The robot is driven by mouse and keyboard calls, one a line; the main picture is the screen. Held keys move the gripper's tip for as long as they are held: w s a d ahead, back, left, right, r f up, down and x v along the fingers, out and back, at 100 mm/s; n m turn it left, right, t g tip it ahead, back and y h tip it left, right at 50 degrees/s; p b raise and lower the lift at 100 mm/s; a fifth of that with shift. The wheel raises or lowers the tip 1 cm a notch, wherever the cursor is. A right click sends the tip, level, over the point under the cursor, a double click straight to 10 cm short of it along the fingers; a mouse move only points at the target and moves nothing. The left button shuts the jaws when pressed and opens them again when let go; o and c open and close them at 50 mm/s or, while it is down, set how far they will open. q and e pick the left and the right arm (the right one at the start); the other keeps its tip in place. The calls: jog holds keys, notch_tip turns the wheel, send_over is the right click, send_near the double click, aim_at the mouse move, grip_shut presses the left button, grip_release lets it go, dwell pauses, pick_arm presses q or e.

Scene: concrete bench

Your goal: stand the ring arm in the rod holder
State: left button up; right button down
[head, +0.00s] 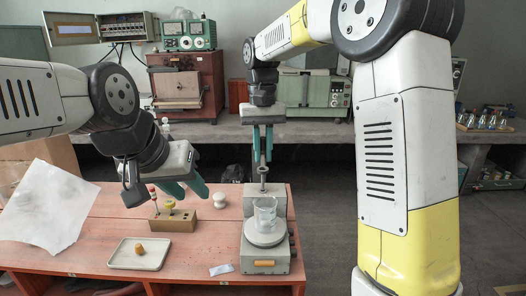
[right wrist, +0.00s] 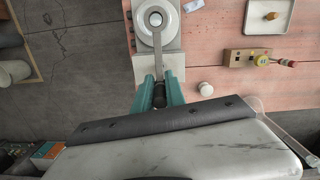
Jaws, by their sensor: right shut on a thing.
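My right gripper (head: 263,160) is shut on the ring arm, a slim grey metal bar (head: 263,174) pointing down above the grey apparatus. In the right wrist view the bar (right wrist: 157,58) runs from between the teal fingers (right wrist: 159,92) to a round end over a pale disc. The exact form of that end is unclear. The rod holder, a small wooden block (head: 177,224), stands on the red bench with yellow- and red-topped rods upright in it. It also shows in the right wrist view (right wrist: 240,56). My left gripper (head: 186,190) is open and empty, just above and behind the block.
A glass beaker (head: 265,213) stands on the grey plate apparatus (head: 265,257) under my right gripper. A pale tray (head: 120,256) with a brown piece lies front left. A white knob-like piece (head: 219,201) stands between block and apparatus. A white sheet (head: 48,215) lies at left.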

jog(key=shift+f, duration=1.1)
dwell(0.3)
jog(key=shift+f, duration=1.6)
jog(key=c, duration=1.3)
grip_release()
jog(key=shift+o, duration=0.5)
jog(key=o, duration=0.3)
